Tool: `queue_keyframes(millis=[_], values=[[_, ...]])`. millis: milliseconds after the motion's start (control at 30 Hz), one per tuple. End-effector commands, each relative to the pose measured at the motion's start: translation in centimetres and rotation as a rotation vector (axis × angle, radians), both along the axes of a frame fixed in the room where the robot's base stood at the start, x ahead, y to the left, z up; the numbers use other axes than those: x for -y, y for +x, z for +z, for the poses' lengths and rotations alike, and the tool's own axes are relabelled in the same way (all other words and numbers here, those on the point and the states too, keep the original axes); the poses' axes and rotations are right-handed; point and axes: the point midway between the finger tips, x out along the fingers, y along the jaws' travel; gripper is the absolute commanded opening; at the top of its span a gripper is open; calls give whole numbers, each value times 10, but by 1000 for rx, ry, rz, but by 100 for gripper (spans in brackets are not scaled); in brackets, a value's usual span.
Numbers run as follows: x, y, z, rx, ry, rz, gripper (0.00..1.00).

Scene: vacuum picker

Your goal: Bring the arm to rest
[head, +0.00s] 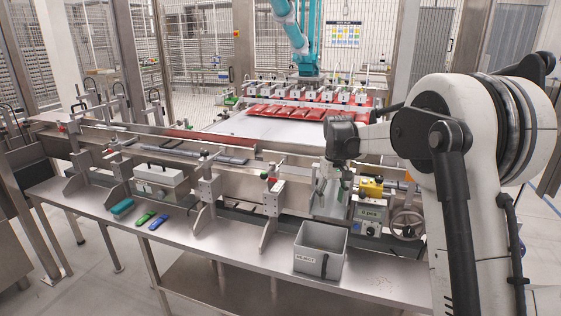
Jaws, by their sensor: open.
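My white arm rises at the right of the head view and bends over toward the middle. Its dark grey wrist hangs above the front rail of the machine, left of the yellow part. My gripper (334,190) points down below the wrist, in front of the machine's metal parts. It is open, and I see nothing held in it. The fingertips are small and hard to separate from the metal behind them.
A grey bin (320,252) labelled reject stands on the steel bench (255,253) below my gripper. A handwheel (407,224) and a yellow part (371,187) are close to the right. Teal, green (146,218) and blue (158,222) items lie on the left. Red packs (290,111) lie behind.

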Motion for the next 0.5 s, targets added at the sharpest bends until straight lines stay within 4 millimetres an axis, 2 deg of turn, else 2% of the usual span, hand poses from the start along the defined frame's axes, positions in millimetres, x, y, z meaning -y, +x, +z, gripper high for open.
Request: queue_keyframes(millis=[200,500], values=[[0,-45,46,70,2,-35,48],[0,-118,95,175,10,-88,48]])
